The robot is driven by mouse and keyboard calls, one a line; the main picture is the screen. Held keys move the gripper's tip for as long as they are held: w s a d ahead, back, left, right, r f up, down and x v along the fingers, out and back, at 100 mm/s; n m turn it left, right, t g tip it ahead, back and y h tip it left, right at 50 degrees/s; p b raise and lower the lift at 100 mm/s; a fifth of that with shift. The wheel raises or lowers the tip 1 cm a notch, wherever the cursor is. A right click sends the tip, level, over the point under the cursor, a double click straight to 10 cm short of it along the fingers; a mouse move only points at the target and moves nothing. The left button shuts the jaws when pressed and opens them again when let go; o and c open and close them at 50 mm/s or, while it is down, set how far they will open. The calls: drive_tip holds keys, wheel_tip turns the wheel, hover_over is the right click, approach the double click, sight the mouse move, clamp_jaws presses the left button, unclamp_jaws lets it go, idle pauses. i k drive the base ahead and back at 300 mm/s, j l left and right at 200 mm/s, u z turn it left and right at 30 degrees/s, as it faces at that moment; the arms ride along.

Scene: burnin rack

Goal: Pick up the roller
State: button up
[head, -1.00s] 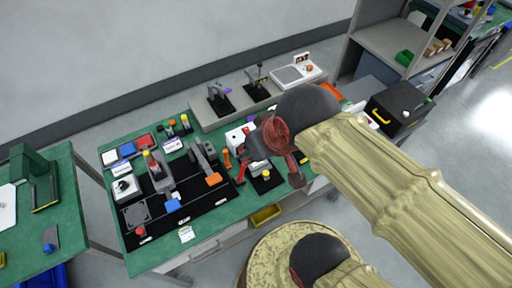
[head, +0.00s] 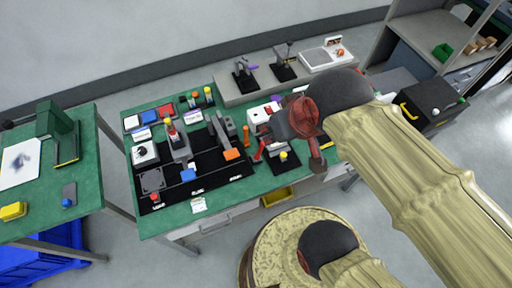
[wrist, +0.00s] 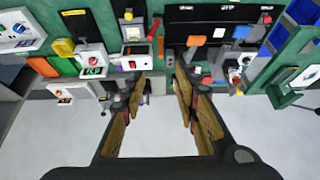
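My gripper (wrist: 158,78) is open and empty in the wrist view, its two fingers well apart and pointing at the edge of the green workbench. In the head view my gripper (head: 290,145) hangs over the right part of that bench and hides some of it. I cannot tell for certain which small thing is the roller. An upright orange stick (head: 246,134) and a red-handled tool (head: 259,150) stand just left of my gripper. In the wrist view the orange stick (wrist: 161,46) shows beyond the gap between the fingers.
The green workbench (head: 225,199) holds a black mat (head: 215,181), a blue block (head: 188,175) and several devices. A grey raised shelf (head: 225,93) runs along its back. A black case (head: 430,98) stands at right.

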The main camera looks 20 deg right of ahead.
sight(256, 159)
drive_tip(key=k+j, duration=0.1)
drive_tip(key=j, duration=0.65)
drive_tip(key=k+j+z, duration=0.1)
drive_tip(key=j, duration=0.3)
drive_tip(key=k+j, duration=0.15)
drive_tip(key=j, duration=0.25)
drive_tip(key=k+j, duration=0.1)
drive_tip(key=j, duration=0.25)
